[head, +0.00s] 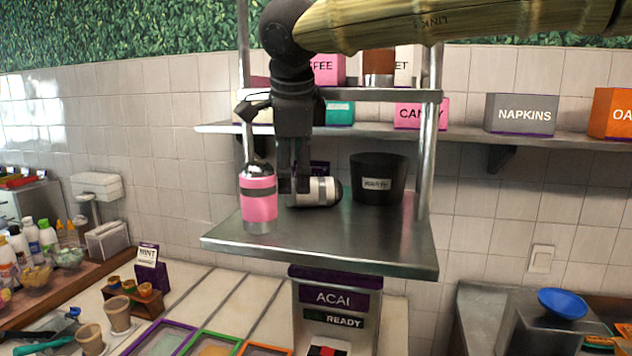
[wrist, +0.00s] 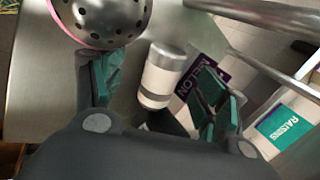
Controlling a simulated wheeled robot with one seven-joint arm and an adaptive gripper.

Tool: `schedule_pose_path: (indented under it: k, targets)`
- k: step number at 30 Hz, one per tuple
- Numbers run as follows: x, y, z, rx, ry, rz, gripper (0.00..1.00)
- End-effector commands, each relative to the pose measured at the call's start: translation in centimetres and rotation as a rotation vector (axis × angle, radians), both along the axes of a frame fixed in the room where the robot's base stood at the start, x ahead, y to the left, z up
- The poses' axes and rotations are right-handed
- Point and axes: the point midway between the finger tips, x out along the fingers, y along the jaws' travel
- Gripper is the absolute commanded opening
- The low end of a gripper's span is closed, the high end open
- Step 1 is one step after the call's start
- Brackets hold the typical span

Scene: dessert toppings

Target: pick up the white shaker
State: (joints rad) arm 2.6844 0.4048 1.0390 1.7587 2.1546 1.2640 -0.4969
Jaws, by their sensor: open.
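The white shaker (head: 318,191) lies on its side on the metal shelf. It has a grey band and a dark end that points right in the head view. In the wrist view the white shaker (wrist: 164,72) shows between my two spread fingers, beyond their tips. My gripper (head: 293,187) points down just at the shaker's left end and partly covers it in the head view. In the wrist view my gripper (wrist: 158,84) is open with nothing held. I cannot tell whether a finger touches the shaker.
A pink shaker (head: 258,197) stands upright close left of my gripper; its perforated metal lid (wrist: 108,14) is near one finger in the wrist view. A black bucket (head: 378,180) stands to the right. Metal posts and an upper shelf (head: 470,134) surround the space. The front of the metal shelf (head: 335,243) is clear.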

Motion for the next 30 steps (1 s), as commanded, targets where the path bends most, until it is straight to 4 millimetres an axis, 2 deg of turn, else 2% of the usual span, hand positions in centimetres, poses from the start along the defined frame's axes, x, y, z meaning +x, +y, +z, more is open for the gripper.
schedule_pose_path:
  k: [8, 19, 27, 28, 30]
  targets:
    - [1.2, -0.1, -0.5, -0.003, 0.000, -0.001, 0.73]
    - [3.0, -0.1, -4.2, -0.001, 0.000, -0.002, 0.73]
    - [3.1, 0.0, -4.6, 0.000, -0.001, -0.001, 0.73]
    - [3.1, 0.0, -4.6, 0.000, -0.001, -0.001, 0.71]
    - [3.1, 0.0, -4.6, -0.001, -0.001, 0.000, 0.59]
